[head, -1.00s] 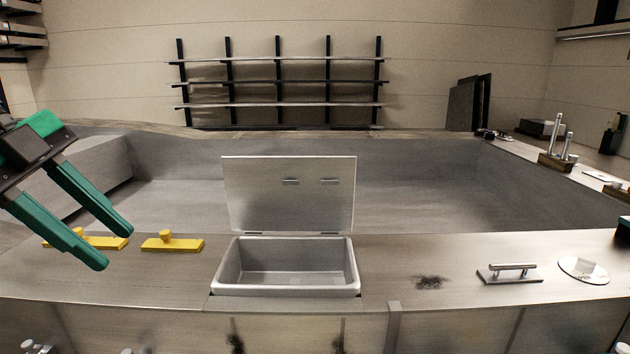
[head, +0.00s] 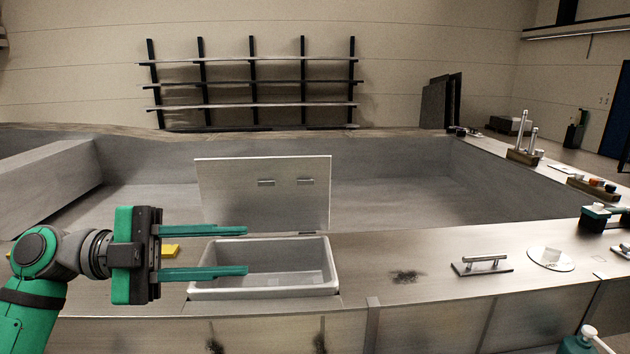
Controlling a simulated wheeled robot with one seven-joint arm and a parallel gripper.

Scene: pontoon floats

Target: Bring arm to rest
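My gripper (head: 246,250) is at the left in the head view, with its two long green fingers pointing right. The fingers are wide apart with nothing between them. They overlap the left part of an open metal bin (head: 300,290) set in the deck, seen from this camera. I cannot tell how high they are above it. The bin's lid (head: 262,200) stands upright behind it. My green and grey arm comes in from the lower left. One yellow piece (head: 171,250) shows partly behind the gripper.
A metal deck runs across the front. To the right are a dark smudge (head: 407,277), a handle on a plate (head: 483,264) and a round disc (head: 551,258). Blocks with upright rods (head: 524,155) stand farther back. Wall shelves (head: 252,83) are at the rear.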

